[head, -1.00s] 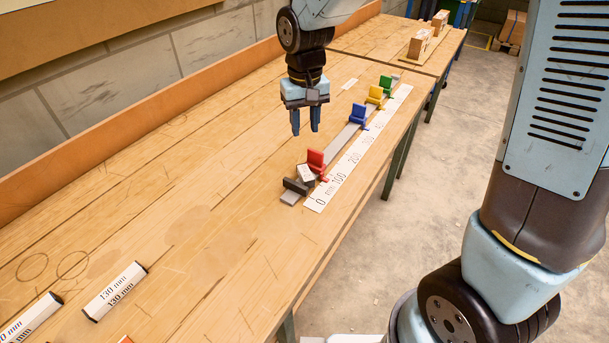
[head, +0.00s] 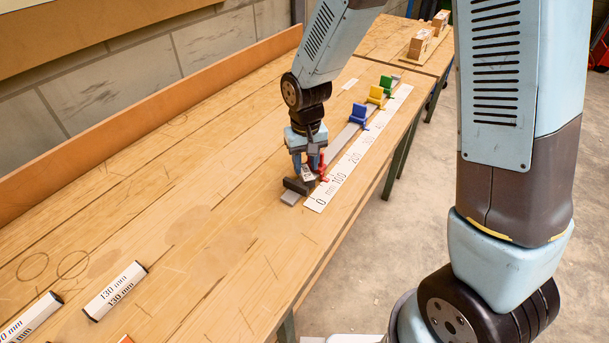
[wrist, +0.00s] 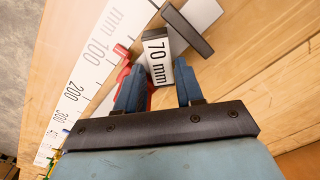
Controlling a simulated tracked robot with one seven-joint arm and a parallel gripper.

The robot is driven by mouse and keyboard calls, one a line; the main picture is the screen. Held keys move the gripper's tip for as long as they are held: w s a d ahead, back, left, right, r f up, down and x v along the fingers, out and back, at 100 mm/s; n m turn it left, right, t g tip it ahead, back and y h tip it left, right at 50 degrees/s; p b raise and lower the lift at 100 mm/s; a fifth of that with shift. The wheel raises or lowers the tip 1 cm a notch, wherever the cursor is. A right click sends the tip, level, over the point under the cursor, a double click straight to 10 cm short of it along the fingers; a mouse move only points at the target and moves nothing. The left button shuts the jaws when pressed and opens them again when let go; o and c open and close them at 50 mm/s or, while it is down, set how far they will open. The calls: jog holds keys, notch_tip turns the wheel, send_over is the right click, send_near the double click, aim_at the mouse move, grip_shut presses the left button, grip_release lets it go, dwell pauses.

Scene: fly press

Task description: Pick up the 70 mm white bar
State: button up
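The 70 mm white bar (wrist: 157,60) lies by the scale's low end, between a dark end stop (wrist: 188,30) and the red slider (wrist: 124,78). In the head view a small part of the bar (head: 308,174) shows under my gripper (head: 308,166). In the wrist view my gripper (wrist: 157,84) is open, with one blue finger on each side of the bar's near part. The fingers look close to its sides, with no clear grip; fingertip depth is hard to judge. The red slider (head: 322,166) is partly hidden behind the fingers in the head view.
Blue (head: 358,115), yellow (head: 375,95) and green (head: 386,84) sliders stand farther along the grey rail, beside the white scale strip (head: 345,165). A 130 mm bar (head: 115,291) and another bar (head: 30,319) lie at the near left. The bench between is clear.

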jog(key=shift+f, duration=1.15)
jog(key=shift+c, duration=0.2)
grip_shut()
jog(key=shift+r, duration=0.15)
